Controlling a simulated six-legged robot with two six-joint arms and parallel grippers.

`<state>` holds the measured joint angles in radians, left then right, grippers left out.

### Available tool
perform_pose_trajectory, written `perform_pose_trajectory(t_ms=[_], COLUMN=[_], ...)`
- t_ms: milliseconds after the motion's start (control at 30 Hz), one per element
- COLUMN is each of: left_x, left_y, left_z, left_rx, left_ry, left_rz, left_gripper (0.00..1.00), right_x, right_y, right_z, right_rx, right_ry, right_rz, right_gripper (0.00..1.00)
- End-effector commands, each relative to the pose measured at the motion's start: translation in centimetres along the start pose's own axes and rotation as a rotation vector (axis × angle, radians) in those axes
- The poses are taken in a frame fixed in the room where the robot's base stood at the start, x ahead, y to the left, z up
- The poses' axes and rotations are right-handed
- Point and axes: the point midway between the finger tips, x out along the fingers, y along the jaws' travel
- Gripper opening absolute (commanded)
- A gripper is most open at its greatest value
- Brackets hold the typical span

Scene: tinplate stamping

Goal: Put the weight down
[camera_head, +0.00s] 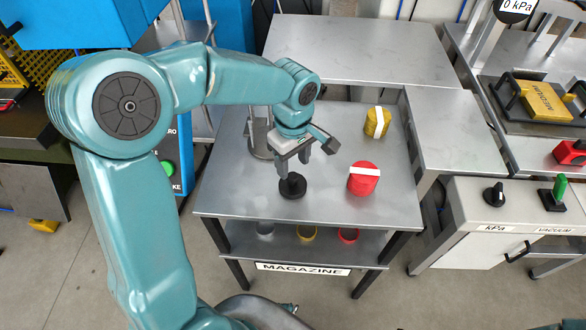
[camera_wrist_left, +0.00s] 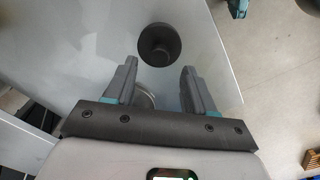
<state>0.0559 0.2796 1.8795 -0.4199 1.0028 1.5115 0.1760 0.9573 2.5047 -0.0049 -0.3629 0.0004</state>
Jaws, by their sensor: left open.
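The black weight (camera_head: 292,186), a round disc with a narrower knob on top, stands upright on the grey metal magazine table near its front edge. It also shows in the left wrist view (camera_wrist_left: 159,42), just beyond the fingertips and between their lines. My left gripper (camera_head: 294,163) is open above the weight, with its fingers pointing down. My right gripper is not in view.
A red cylinder (camera_head: 363,180) and a yellow cylinder (camera_head: 374,123), both with white bands, stand right of the weight. A metal stand (camera_head: 257,140) is behind my gripper. A gauge bench (camera_head: 470,160) adjoins at right.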

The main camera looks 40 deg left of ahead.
Motion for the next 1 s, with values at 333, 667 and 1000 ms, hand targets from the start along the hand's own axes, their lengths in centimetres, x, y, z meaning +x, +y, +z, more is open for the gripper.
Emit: perform_pose_trajectory(t_ms=[333, 667, 1000], left_x=[-6.8, -7.7, -7.6], left_y=[0.1, 0.0, 0.0], left_z=[0.0, 0.0, 0.0], left_rx=[0.001, 0.002, 0.001], left_ry=[0.000, 0.000, 0.000], left_rz=[0.003, 0.000, 0.000], left_gripper=[0.54, 0.54, 0.54], right_x=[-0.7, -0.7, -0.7], right_y=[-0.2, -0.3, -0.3], right_z=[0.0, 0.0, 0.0], right_rx=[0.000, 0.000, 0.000], right_ry=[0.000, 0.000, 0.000], right_rz=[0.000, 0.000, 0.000], right_gripper=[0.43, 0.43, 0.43])
